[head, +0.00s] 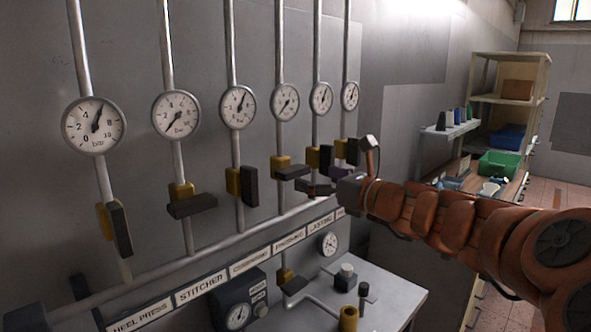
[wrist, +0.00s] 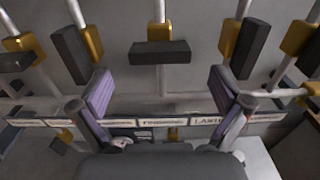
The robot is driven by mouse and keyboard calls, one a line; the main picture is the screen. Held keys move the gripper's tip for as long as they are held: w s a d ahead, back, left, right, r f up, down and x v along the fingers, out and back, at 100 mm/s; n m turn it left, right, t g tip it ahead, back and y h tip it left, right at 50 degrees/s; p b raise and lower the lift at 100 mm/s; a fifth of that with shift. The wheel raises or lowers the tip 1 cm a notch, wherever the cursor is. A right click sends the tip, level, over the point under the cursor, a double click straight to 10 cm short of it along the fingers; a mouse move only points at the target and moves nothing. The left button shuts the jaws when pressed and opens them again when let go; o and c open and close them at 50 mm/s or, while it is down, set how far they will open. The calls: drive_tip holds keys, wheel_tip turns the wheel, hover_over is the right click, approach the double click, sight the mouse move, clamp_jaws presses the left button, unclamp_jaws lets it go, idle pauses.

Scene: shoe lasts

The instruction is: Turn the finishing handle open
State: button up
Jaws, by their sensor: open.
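The finishing handle (head: 292,173) is a dark lever on a brass valve body (head: 280,162), on the fourth pipe from the left in the head view. It lies crosswise to its upright pipe. In the wrist view the handle (wrist: 160,52) is horizontal above the FINISHING label (wrist: 163,123). My gripper (head: 326,180) is open and empty, just right of and below the handle in the head view. In the wrist view my gripper (wrist: 161,92) has its purple-padded fingers spread left and right, with the handle centred beyond the gap. No contact shows.
Neighbouring handles on both sides (wrist: 72,54) (wrist: 243,48) run along their pipes, close to my fingers. The stitcher handle (head: 192,206) is crosswise. A horizontal pipe (head: 215,240) runs below the valves. A grey bench (head: 385,290) holds small fittings. Shelves with bins (head: 500,163) stand at right.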

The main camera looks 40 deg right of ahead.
sight(299, 172)
drive_tip(key=shift+w+a+p, duration=0.15)
drive_tip(key=shift+w+p, duration=0.05)
drive_tip(key=shift+w, duration=0.85)
drive_tip(key=shift+w+a+p, duration=0.2)
drive_tip(key=shift+w, duration=0.8)
drive_tip(key=shift+w+a+p, duration=0.15)
drive_tip(key=shift+w+p, duration=0.05)
drive_tip(key=shift+w, duration=0.85)
drive_tip(key=c, duration=1)
